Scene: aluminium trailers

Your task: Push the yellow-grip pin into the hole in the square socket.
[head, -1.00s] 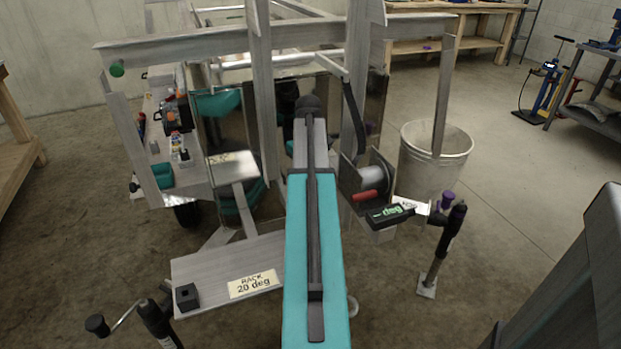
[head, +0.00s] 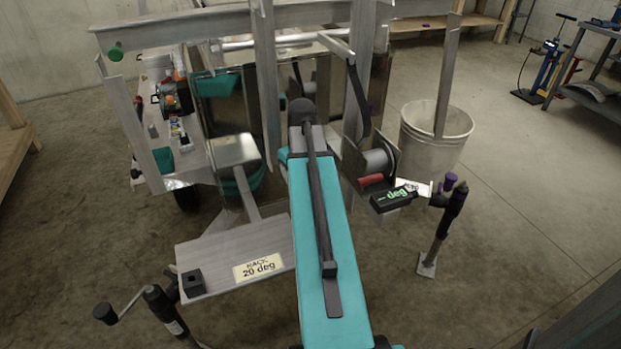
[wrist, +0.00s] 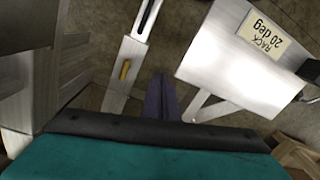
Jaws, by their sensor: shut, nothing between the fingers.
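A small yellow grip (wrist: 125,69), seemingly the pin's, lies along a pale metal beam (wrist: 113,100) in the wrist view. I cannot make out its shaft, and I do not find it in the head view. The black square socket (head: 193,283), with a hole in its top, sits at the left end of a metal plate (head: 215,258). In the wrist view a dark block (wrist: 310,70), likely this socket, shows at the right edge. My gripper (wrist: 162,80) is shut and empty, its dark fingers between beam and plate, to the right of the yellow grip. My arm hides it in the head view.
The plate bears a label (head: 258,268) reading 20 deg. Trailer uprights (head: 265,90) stand beyond my teal arm. A crank handle (head: 125,308) is near the plate's left end. A winch (head: 377,160), a black angle display (head: 393,197) and a bucket (head: 425,145) stand right.

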